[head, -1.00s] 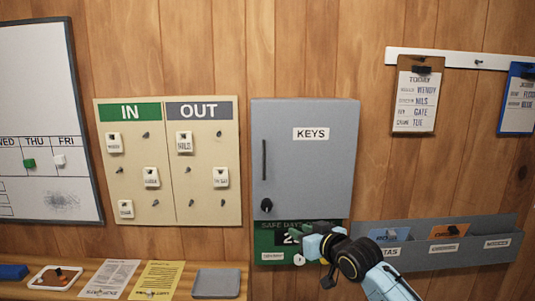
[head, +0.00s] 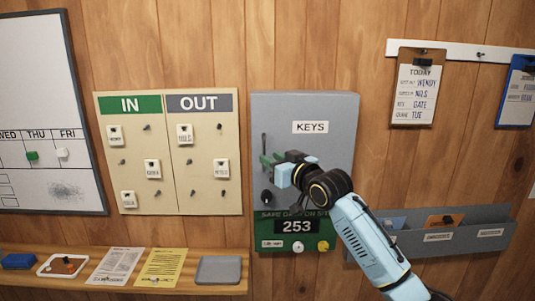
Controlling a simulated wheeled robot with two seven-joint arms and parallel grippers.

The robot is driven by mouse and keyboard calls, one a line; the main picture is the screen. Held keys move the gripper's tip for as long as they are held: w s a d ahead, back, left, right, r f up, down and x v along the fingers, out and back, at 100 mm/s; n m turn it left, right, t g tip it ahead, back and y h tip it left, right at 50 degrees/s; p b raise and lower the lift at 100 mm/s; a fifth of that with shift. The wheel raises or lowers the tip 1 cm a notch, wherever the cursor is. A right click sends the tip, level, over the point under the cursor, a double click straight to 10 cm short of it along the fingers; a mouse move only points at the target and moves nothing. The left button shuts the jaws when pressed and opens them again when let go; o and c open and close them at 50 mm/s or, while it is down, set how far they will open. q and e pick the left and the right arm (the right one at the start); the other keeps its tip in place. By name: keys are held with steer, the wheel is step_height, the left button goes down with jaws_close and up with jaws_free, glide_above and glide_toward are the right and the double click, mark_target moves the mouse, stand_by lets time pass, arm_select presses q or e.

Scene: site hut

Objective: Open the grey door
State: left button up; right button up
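The grey door (head: 315,165) is the front of a wall cabinet labelled KEYS, and it looks shut. Its dark upright handle (head: 264,143) is near the left edge, with a black round knob (head: 267,196) below it. My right arm comes in from the lower right and covers part of the door's lower right. My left gripper is not in view.
A green SAFE DAYS sign (head: 290,243) hangs just under the cabinet. An IN/OUT board (head: 240,150) is to the left. A grey wall file rack (head: 470,238) is to the right. A wooden shelf (head: 215,288) with papers and trays runs along the lower left.

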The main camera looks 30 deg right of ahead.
steer(key=shift+w, duration=1.45)
jaws_close()
